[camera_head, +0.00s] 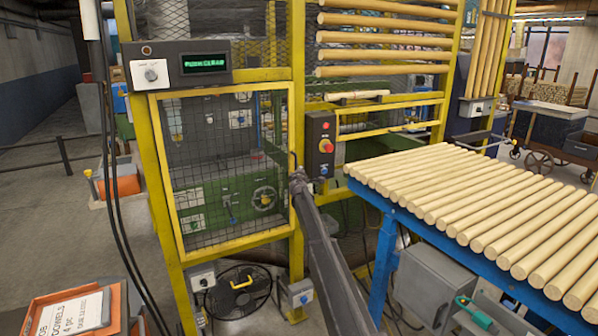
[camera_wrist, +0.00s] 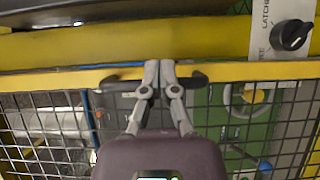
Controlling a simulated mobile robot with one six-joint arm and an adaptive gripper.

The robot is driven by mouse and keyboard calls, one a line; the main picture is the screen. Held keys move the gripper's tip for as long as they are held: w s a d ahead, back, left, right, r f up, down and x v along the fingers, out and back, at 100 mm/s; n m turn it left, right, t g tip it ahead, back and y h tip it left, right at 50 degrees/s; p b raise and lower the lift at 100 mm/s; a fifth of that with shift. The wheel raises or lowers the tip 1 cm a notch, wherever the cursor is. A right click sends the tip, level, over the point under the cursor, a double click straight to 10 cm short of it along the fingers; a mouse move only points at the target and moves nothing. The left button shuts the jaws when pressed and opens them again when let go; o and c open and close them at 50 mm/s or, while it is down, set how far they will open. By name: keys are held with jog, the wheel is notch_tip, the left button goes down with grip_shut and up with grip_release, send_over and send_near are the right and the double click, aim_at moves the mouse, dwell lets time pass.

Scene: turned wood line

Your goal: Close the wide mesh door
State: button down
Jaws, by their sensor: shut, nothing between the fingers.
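The wide mesh door (camera_head: 152,130) has a yellow frame around dark wire mesh and stands in the yellow machine guard. It looks flush or nearly flush with the guard; I cannot tell if a small gap is left. My gripper (camera_head: 297,177) is at the door's right upright. In the wrist view my gripper (camera_wrist: 160,64) is shut, with its fingertips together over the middle of the black door handle (camera_wrist: 197,79). The fingers hide the handle's middle, and I cannot tell if they touch it. The door's yellow bar (camera_wrist: 60,78) runs beside the yellow guard post (camera_wrist: 150,43).
A black knob (camera_wrist: 291,36) sits on a white label with latch wording. A control box (camera_head: 320,128) with a red button is right of the door. A blue roller table (camera_head: 383,210) with dowels (camera_head: 455,185) stands at right. An orange tray (camera_head: 45,305) is at lower left.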

jog(key=s+d, duration=0.8)
jog(key=s, duration=0.1)
jog(key=shift+s, duration=0.35)
jog(key=shift+r, duration=0.1)
jog(key=s+d+f+m+g+h, duration=0.2)
jog(key=s+d+f+m+g, duration=0.15)
jog(key=s, duration=0.55)
jog(key=s+d+f+m+g+h+p, duration=0.1)
jog(key=s+d+f+m+g+h, duration=0.3)
jog(key=s, duration=0.6)
jog(key=s+d+f+m+g+y, duration=0.1)
jog(key=s+d+f+m, duration=0.1)
jog(key=s+d+m, duration=0.5)
jog(key=s+a+f+g+y, duration=0.2)
jog(key=s+a+g, duration=0.1)
jog(key=s, duration=0.8)
jog(key=s+a+f+m+g+y, duration=0.1)
jog(key=s+a+f+g+y, duration=0.1)
jog(key=s, duration=1)
jog(key=s+a+f+m+g+y+p, duration=0.1)
jog(key=s+a+f+g+y, duration=0.1)
jog(key=s, duration=1)
jog(key=shift+a+f+g, duration=0.5)
jog(key=shift+a+g, duration=0.5)
jog(key=shift+g, duration=0.15)
jog(key=shift+m, duration=0.25)
